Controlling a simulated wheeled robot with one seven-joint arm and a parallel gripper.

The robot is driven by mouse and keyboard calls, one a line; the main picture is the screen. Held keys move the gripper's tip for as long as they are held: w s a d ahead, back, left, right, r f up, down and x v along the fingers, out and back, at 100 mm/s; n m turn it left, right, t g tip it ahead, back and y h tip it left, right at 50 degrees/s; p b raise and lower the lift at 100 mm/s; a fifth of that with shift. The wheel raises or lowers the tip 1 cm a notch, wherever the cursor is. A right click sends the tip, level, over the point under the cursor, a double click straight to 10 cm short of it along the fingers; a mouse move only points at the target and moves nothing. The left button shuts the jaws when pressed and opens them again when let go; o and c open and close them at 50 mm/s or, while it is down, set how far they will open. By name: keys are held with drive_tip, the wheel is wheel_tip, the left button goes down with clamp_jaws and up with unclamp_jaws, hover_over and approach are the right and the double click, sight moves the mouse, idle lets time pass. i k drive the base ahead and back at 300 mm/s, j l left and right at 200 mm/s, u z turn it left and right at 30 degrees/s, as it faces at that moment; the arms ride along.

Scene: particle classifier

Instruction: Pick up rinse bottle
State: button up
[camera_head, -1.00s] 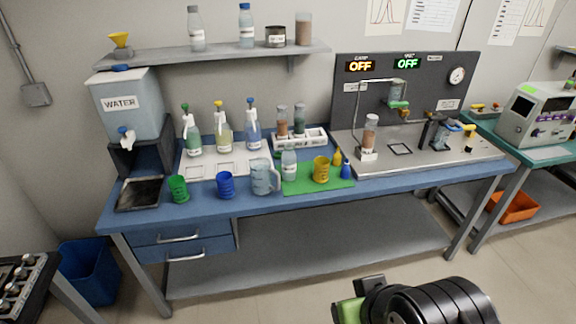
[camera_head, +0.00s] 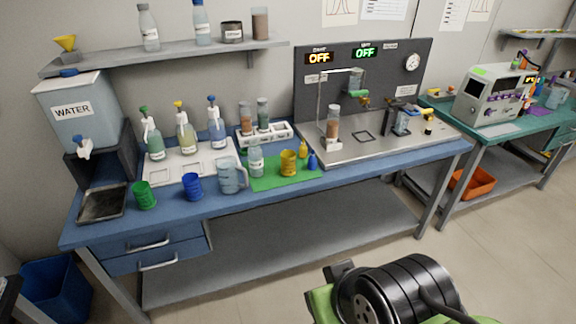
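Three bottles with coloured spray-type tops stand on a white tray (camera_head: 160,175) at the back of the blue bench: a green-topped bottle (camera_head: 153,148), a yellow-topped bottle (camera_head: 185,138) and a blue-topped bottle (camera_head: 217,134). A clear labelled bottle (camera_head: 256,160) stands at the left edge of a green mat (camera_head: 265,182). The labels are too small to read, so I cannot tell which one is the rinse bottle. Black and green parts of my arm show at the bottom, in front of the bench and well apart from the bottles. No gripper fingers are visible.
Green (camera_head: 145,196) and blue (camera_head: 192,187) beakers and a clear jug (camera_head: 231,176) line the bench front. A yellow beaker (camera_head: 288,164) stands on the mat. A water tank (camera_head: 75,112) is at left. A shelf (camera_head: 165,55) overhangs the back. The floor in front is clear.

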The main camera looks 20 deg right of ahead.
sight(254, 156)
drive_tip(key=i+u, duration=0.25)
drive_tip(key=i, duration=0.65)
drive_tip(key=i+l+u, duration=0.15)
drive_tip(key=i+u, duration=0.15)
drive_tip(key=i, duration=0.55)
